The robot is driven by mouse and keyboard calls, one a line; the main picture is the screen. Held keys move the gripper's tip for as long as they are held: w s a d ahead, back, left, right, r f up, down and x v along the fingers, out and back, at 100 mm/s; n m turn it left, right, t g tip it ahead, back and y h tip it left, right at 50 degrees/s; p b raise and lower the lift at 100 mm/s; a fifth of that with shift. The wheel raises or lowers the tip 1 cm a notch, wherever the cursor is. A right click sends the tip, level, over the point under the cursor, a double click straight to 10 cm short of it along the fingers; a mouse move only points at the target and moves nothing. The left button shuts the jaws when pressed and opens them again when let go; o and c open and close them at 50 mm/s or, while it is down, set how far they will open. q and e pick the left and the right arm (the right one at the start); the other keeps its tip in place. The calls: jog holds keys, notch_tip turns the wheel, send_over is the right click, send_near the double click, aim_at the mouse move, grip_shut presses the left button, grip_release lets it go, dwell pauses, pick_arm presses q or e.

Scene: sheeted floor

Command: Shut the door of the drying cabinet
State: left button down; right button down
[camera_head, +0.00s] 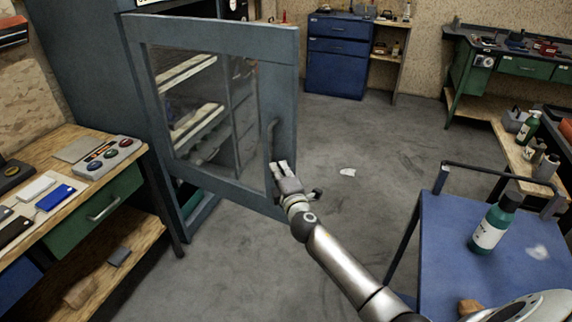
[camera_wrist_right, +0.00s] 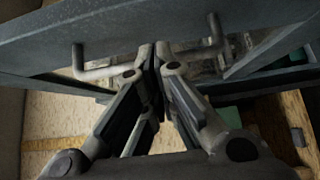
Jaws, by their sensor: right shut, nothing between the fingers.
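The drying cabinet (camera_head: 85,75) stands at the left of the head view, tall and blue-grey. Its door (camera_head: 284,65), a blue-grey frame around a clear pane, stands open and swung out to the right. Pale shelves show through the pane. The door's bar handle (camera_head: 273,135) is on the right-hand frame; it also shows in the right wrist view (camera_wrist_right: 95,72). My right gripper (camera_head: 279,168) is shut and empty, just below the handle in the head view. In the right wrist view, its fingertips (camera_wrist_right: 156,60) overlap the handle's middle; I cannot tell whether they touch. My left gripper is not in view.
A wooden workbench (camera_head: 125,158) with a button box (camera_head: 106,157) stands at the left. A blue cart (camera_head: 440,235) carrying a green bottle (camera_head: 493,225) is at the right. Grey floor (camera_head: 350,135) between them is mostly clear, with a small white scrap (camera_head: 347,172).

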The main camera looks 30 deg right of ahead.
aim_at(281, 152)
jog(key=shift+w+d, duration=0.6)
jog(key=shift+d, duration=0.25)
jog(key=shift+w+d, duration=0.6)
jog(key=shift+d, duration=0.2)
